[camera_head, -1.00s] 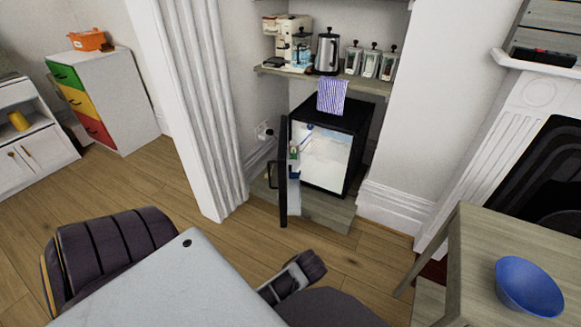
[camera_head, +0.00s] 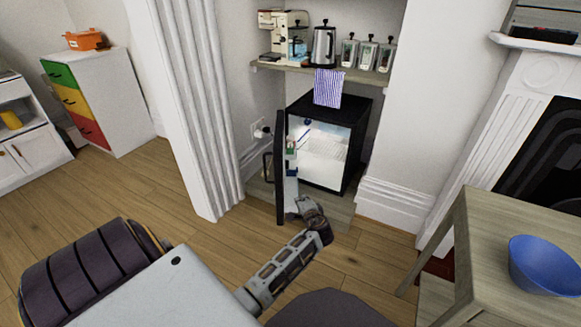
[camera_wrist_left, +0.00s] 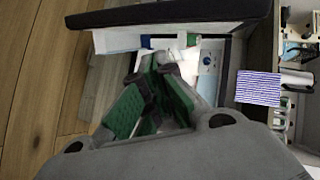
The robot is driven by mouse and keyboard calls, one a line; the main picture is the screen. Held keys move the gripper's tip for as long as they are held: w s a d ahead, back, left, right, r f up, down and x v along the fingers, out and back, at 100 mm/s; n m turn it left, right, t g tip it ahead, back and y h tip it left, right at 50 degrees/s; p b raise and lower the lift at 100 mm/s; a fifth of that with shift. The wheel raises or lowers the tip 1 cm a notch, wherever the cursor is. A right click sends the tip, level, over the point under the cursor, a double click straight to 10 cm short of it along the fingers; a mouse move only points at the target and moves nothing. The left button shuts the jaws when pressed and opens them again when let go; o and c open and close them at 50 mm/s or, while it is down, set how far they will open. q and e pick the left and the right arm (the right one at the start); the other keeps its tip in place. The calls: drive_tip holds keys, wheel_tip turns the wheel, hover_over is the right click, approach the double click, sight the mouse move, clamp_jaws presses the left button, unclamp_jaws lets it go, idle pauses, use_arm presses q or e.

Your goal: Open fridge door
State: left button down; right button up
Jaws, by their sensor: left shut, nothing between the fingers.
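The black fridge (camera_head: 353,150) stands in the alcove with its door (camera_head: 280,167) swung well open, standing out toward me. Its bright interior (camera_head: 323,155) shows. In the left wrist view the dark door (camera_wrist_left: 170,12) runs across the top, with its inner side and shelf items below it. My left gripper (camera_head: 301,205) is at the lower front part of the door, on its inner side. In the left wrist view its green-padded fingers (camera_wrist_left: 156,66) are shut and empty, in front of the door's inner side. I cannot tell whether they touch it. My right gripper is not in view.
A shelf (camera_head: 322,74) above the fridge holds a coffee maker, kettle (camera_head: 323,47) and jars. A striped cloth (camera_head: 328,88) hangs over the fridge top. A wooden table (camera_head: 480,250) with a blue bowl (camera_head: 545,268) stands at right. Floor left of the door is clear.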

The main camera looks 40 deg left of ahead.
use_arm(q)
drive_tip(key=w+a+r+m+t+y+b, duration=0.2)
drive_tip(key=w+a+r+y+b, duration=0.1)
drive_tip(key=w+r, duration=0.3)
drive_tip(key=shift+w+a+r+y+b, duration=0.15)
drive_tip(key=shift+w+a+y+b, duration=0.3)
drive_tip(key=shift+w, duration=0.65)
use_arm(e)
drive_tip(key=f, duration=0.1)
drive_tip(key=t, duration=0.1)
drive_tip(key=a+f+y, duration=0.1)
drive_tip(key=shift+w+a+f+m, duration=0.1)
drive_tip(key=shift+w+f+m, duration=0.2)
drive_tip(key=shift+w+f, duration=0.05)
use_arm(q)
drive_tip(key=shift+a, duration=0.15)
